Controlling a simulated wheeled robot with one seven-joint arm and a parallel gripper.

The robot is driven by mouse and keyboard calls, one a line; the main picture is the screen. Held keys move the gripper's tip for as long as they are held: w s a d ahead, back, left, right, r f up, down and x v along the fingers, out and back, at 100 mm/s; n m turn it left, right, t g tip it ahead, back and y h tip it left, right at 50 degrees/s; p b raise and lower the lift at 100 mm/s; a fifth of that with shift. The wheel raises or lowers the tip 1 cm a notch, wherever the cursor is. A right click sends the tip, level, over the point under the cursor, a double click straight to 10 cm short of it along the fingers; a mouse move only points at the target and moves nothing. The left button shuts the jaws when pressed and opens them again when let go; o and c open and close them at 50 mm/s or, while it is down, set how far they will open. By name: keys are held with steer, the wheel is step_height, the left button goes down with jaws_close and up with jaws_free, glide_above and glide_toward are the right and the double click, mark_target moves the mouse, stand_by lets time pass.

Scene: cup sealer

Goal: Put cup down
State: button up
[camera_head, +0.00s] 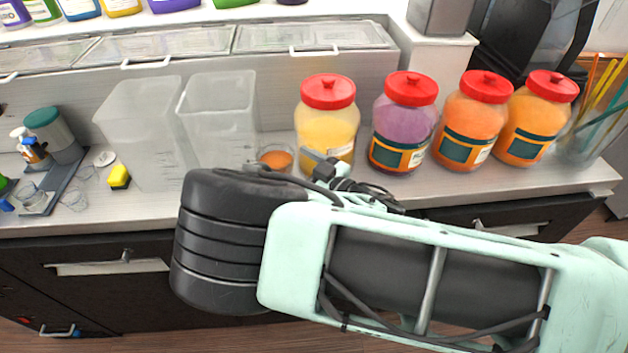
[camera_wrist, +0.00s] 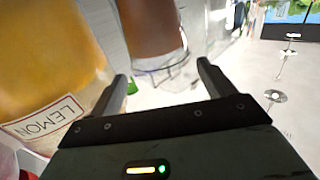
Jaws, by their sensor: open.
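A clear cup with orange-brown contents (camera_head: 275,157) stands on the counter in the head view, just left of the yellow jar. In the wrist view the cup (camera_wrist: 152,32) shows at the top middle, beyond and between my fingertips, with its clear end towards me. My gripper (camera_wrist: 163,73) is open, one finger on each side, and no thing shows clamped between them. A gap seems to lie between the fingers and the cup. In the head view my own arm hides much of the gripper.
A yellow jar with a red lid (camera_head: 327,125) stands close beside the cup; its lemon label (camera_wrist: 42,117) fills the wrist view's left. Several more jars stand to the right. Two clear containers (camera_head: 218,120) stand left of the cup.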

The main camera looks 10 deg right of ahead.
steer(key=b+v, duration=0.1)
steer(key=v, duration=0.5)
steer(key=shift+d+b, duration=0.15)
steer(key=shift+b, duration=0.2)
